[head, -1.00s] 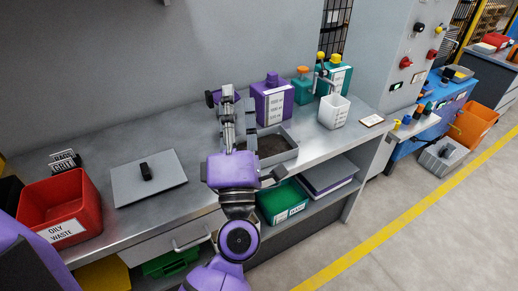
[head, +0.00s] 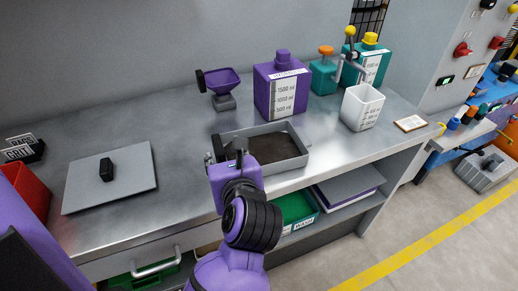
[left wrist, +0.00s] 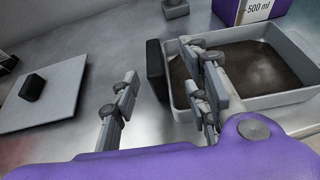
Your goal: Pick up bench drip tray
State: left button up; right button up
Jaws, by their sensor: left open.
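The bench drip tray (head: 286,167) is a shallow grey tray with a dark brown floor on the metal bench. A black handle stands at its left end. In the left wrist view the tray (left wrist: 270,103) fills the upper right and the black handle (left wrist: 156,70) shows between my finger lines. My left gripper (head: 225,157) is at the tray's left end, open and empty. In the left wrist view its fingers (left wrist: 160,82) are spread, one left of the handle, the other overlapping the tray's inside. Whether they touch the tray, I cannot tell. My right gripper is not in view.
A white beaker (head: 361,108) stands to the right. A grey plate with a black knob (head: 107,169) lies left. Bare bench separates plate and tray.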

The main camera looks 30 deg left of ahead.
aim_at(219, 149)
pick_arm(q)
jog(key=shift+x, duration=0.9)
jog(key=x, duration=0.5)
jog(key=shift+s+a+f+p, duration=0.1)
jog(key=shift+s+p, duration=0.1)
jog(key=shift+p, duration=0.2)
grip_shut()
